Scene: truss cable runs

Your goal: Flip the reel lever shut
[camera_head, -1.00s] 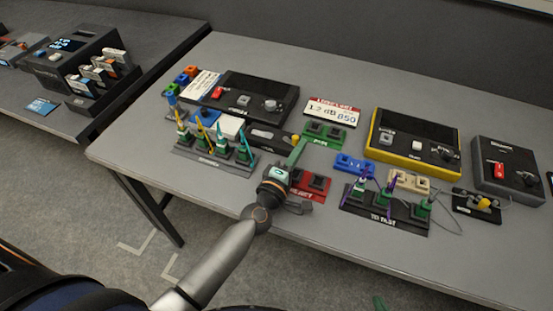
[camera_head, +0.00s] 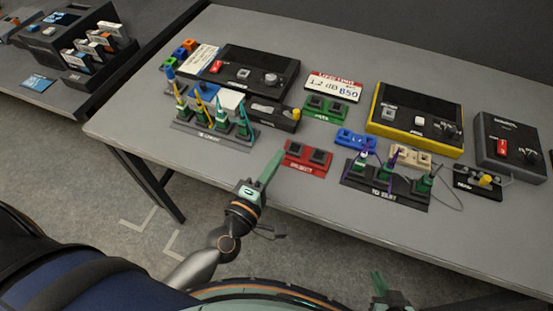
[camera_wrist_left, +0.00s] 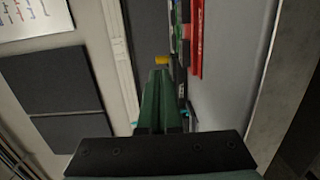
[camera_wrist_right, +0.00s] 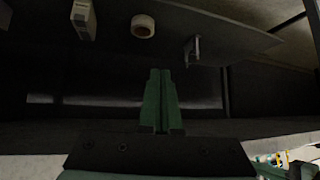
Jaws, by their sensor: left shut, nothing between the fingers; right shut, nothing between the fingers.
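A low black box with a grey top plate and a yellow knob (camera_head: 296,114) at its right end lies behind the green-plug rack. It may be the reel. A second small black unit with a yellow knob (camera_head: 486,180) lies at the right. I cannot tell which bears the reel lever, or how the lever stands. My left gripper (camera_head: 277,156) is shut and empty, beside the red block and in front of the first box. The left wrist view shows a yellow knob (camera_wrist_left: 162,59) beyond its fingertips. My right gripper (camera_head: 378,280) is shut and empty, low in front of the table.
The red two-socket block (camera_head: 306,158) is close right of my left fingertips. Racks of green plugs stand left (camera_head: 213,138) and right (camera_head: 385,196). Green (camera_head: 325,109) and blue (camera_head: 355,139) blocks and a yellow-framed device (camera_head: 415,118) lie behind. The table's front left is clear.

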